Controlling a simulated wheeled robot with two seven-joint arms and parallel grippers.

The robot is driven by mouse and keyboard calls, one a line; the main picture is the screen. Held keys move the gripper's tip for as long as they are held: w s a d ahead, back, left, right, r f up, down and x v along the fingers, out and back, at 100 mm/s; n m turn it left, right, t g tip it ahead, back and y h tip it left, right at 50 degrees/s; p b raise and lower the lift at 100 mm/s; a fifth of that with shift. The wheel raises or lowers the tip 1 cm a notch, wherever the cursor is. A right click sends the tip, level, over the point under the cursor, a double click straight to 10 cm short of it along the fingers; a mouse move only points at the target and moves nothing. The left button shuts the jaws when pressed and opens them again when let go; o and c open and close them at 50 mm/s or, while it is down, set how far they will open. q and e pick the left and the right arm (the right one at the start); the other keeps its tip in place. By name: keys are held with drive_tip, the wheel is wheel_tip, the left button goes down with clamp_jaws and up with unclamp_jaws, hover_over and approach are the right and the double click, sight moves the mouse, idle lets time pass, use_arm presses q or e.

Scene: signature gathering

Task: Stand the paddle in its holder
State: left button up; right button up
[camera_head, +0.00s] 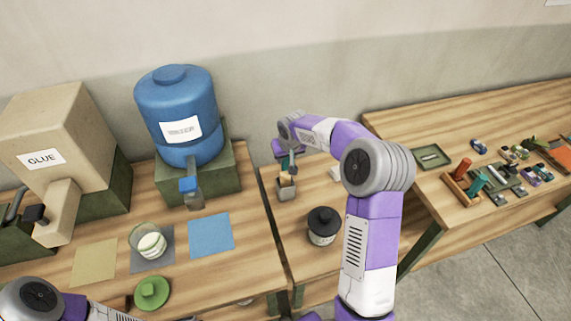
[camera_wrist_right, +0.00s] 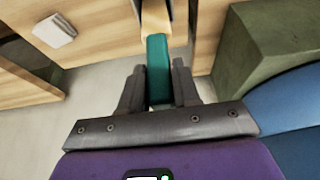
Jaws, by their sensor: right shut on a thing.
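My right gripper (camera_head: 290,153) is shut on the paddle's teal handle (camera_head: 291,164), at the back of the middle table. In the right wrist view the teal handle (camera_wrist_right: 158,68) sits between both fingers, with the pale wooden part (camera_wrist_right: 155,18) beyond it. The paddle points downward, roughly upright. A small grey box-shaped holder (camera_head: 287,190) stands directly below it. The paddle's wooden end (camera_head: 286,177) shows at the holder's top; I cannot tell how deep it sits inside. My left gripper is outside the frame; only part of that arm shows at bottom left.
A dark-lidded jar (camera_head: 323,225) stands in front of the holder. A blue water jug (camera_head: 177,110) on a green stand is to the left. A small white block (camera_head: 335,173) lies right of the holder. The right table (camera_head: 440,205) carries a tray and several small items.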

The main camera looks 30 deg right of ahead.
sight(285, 171)
wheel_tip(285, 171, down, 3)
drive_tip(key=shift+r, duration=0.1)
drive_tip(key=shift+f, duration=0.2)
drive_tip(key=o, duration=1.1)
drive_tip(key=shift+c, duration=0.2)
drive_tip(key=shift+r, duration=0.1)
